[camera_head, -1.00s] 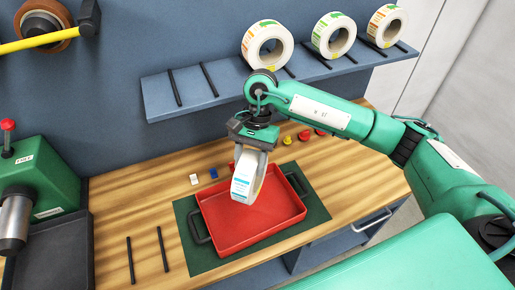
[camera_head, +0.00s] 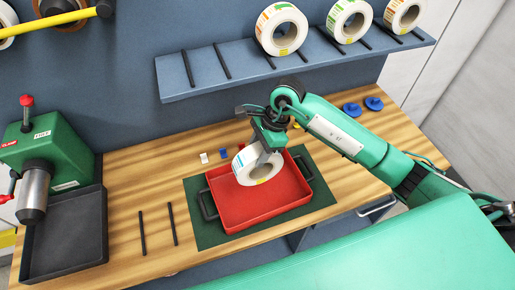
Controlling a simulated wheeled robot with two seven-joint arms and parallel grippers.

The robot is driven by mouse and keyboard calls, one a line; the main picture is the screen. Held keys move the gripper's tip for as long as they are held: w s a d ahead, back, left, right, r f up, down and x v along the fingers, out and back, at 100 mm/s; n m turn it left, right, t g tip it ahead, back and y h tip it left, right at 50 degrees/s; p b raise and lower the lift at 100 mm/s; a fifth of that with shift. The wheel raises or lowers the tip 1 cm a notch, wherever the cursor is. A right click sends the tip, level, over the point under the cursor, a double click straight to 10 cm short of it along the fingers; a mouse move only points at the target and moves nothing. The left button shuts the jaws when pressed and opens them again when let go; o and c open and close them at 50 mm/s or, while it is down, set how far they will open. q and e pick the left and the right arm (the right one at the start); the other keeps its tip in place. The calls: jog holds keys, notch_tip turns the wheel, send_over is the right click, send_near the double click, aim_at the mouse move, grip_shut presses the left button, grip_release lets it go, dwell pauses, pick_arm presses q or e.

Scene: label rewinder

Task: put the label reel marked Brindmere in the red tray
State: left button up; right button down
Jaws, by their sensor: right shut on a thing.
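The red tray (camera_head: 270,214) lies on a dark green mat (camera_head: 207,236) on the wooden bench. My right gripper (camera_head: 262,150) is above the tray's back left part, pointing down. It is shut on a white label reel (camera_head: 246,174) with a blue-marked side. The reel is tilted and appears over or inside the tray; I cannot tell whether it touches the floor of the tray. The name on the reel is too small to read. My left gripper is not in view.
Three more reels, one of them at the left (camera_head: 282,30), stand on the blue-grey wall shelf (camera_head: 205,82). A green machine (camera_head: 52,150) with a black tray (camera_head: 70,240) is at the left. Two black rods (camera_head: 142,232) lie on the bench. Blue knobs (camera_head: 352,109) sit at the back right.

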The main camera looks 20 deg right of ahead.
aim_at(256, 172)
jog(key=shift+f+b, duration=1.1)
jog(key=shift+f, duration=2.1)
notch_tip(256, 172, down, 2)
jog(key=shift+f+b, duration=0.15)
jog(key=shift+b, duration=1.1)
jog(key=c, duration=0.6)
grip_release()
jog(key=shift+c, duration=0.2)
jog(key=b+v, duration=0.4)
jog(key=v, duration=0.8)
jog(key=shift+v, duration=0.95)
